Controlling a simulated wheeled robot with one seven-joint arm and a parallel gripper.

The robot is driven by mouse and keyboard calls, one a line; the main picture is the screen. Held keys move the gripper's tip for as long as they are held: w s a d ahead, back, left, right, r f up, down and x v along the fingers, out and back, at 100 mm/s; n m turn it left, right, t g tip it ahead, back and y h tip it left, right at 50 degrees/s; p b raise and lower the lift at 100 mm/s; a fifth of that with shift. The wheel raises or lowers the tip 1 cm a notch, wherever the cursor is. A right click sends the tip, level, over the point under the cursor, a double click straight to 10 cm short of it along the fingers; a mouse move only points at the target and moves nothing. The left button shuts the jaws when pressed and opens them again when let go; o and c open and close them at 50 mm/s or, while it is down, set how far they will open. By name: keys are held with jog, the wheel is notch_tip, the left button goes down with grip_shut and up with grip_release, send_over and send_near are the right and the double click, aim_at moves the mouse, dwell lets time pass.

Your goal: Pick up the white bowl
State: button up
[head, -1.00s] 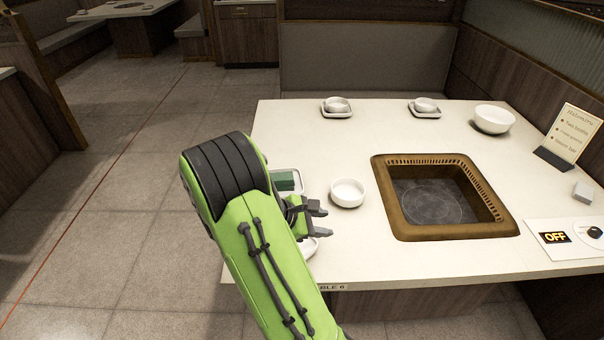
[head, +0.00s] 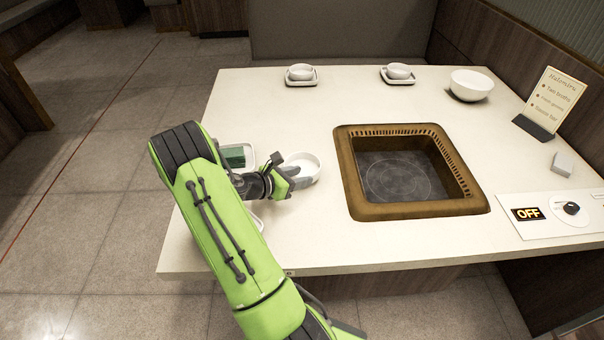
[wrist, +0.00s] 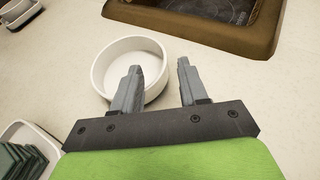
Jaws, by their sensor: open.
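A round, straight-sided white bowl (head: 306,165) stands upright on the table, left of the brown-framed well. In the wrist view the bowl (wrist: 118,62) sits just beyond my fingers. My gripper (head: 287,166) is open and empty at the bowl's left side in the head view. A larger white bowl (head: 471,86) stands at the back right.
The brown-framed well (head: 350,190) is right of the near bowl. A white tray (wrist: 45,140) with green pieces lies to its left. Small white bowls on saucers (head: 301,76) (head: 398,73) stand at the back. A menu stand (head: 550,100) is far right.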

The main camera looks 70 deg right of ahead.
aim_at(311, 173)
jog(key=b+x, duration=0.1)
jog(key=x, duration=0.4)
jog(key=shift+d+f, duration=0.1)
jog(key=shift+d, duration=0.05)
grip_shut()
